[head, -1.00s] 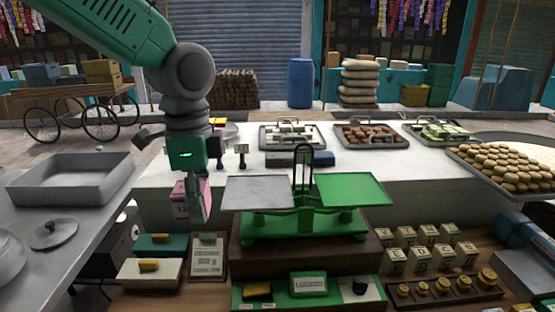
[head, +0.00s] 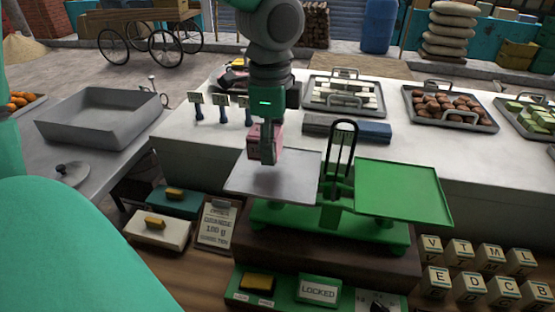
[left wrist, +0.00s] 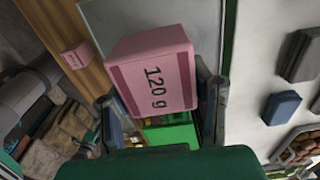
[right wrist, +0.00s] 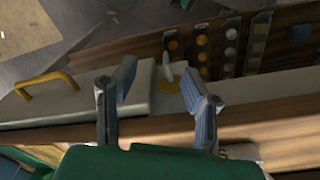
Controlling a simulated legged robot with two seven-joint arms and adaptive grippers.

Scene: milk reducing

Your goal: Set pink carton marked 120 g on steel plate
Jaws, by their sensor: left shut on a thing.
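The pink carton (head: 253,147) is between the fingers of my left gripper (head: 267,156). In the left wrist view the carton (left wrist: 152,75) shows its "120 g" mark, with a finger at each side. In the head view it overlaps the rear part of the grey steel plate (head: 243,182), the left plate of the green balance; whether it touches the plate I cannot tell. The steel plate (left wrist: 180,17) shows beyond the carton in the left wrist view. My right gripper (right wrist: 160,88) is open, with nothing between its fingers, by a pale block with a yellow handle.
The balance's green plate (head: 400,190) is at the right and looks empty. A second, smaller-looking pink block (left wrist: 75,57) lies on wood. A "LOCKED" sign (head: 318,290) is in front of the balance. Lettered cubes (head: 470,285) stand front right. A metal tray (head: 105,115) is at the left.

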